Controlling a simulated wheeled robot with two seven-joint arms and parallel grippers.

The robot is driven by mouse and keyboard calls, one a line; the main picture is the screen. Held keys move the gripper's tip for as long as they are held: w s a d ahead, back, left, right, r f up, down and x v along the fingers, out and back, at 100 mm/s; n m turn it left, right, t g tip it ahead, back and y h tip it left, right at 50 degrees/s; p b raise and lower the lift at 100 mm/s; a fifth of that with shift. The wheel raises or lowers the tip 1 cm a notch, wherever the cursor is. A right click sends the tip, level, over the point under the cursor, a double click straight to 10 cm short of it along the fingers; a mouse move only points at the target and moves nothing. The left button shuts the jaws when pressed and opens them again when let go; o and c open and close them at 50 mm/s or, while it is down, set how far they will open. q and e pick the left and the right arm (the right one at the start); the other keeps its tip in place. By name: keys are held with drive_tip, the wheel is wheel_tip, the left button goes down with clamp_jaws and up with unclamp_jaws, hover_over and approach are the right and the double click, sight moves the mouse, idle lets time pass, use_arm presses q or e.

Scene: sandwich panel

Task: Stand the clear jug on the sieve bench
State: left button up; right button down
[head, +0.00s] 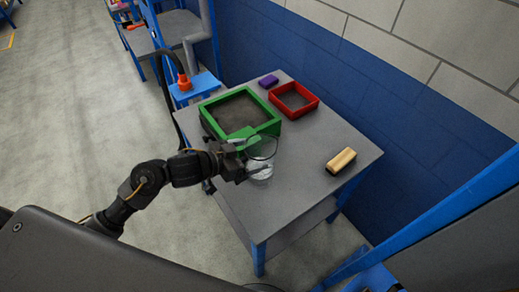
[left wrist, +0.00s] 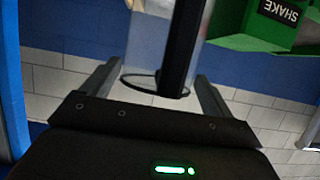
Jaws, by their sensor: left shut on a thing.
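The clear jug (head: 263,148) is see-through, with a dark thin rim and a whitish lower part. My left gripper (head: 243,162) is shut on it, over the near left part of the grey sieve bench (head: 305,172). I cannot tell whether the jug's base touches the bench top. In the left wrist view the jug (left wrist: 150,45) shows between the two fingers (left wrist: 155,88), with a dark upright bar in front of it. The green sieve frame (head: 213,102) lies just behind the jug. My right gripper is not in view.
A red square frame (head: 315,101) and a purple block (head: 268,81) lie at the back of the bench. A wooden brush (head: 341,160) lies at the right. The bench middle is clear. A blue stand with an orange-topped item (head: 184,83) is beyond the left edge.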

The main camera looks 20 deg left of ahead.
sight(247, 163)
use_arm(q)
wheel_tip(247, 163, down, 4)
drive_tip(key=shift+w+r, duration=0.15)
drive_tip(key=shift+f, duration=0.2)
wheel_tip(247, 163, down, 3)
drive_tip(key=shift+f, duration=0.25)
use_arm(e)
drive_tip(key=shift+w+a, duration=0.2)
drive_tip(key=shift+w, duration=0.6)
use_arm(q)
drive_tip(key=shift+f, duration=0.1)
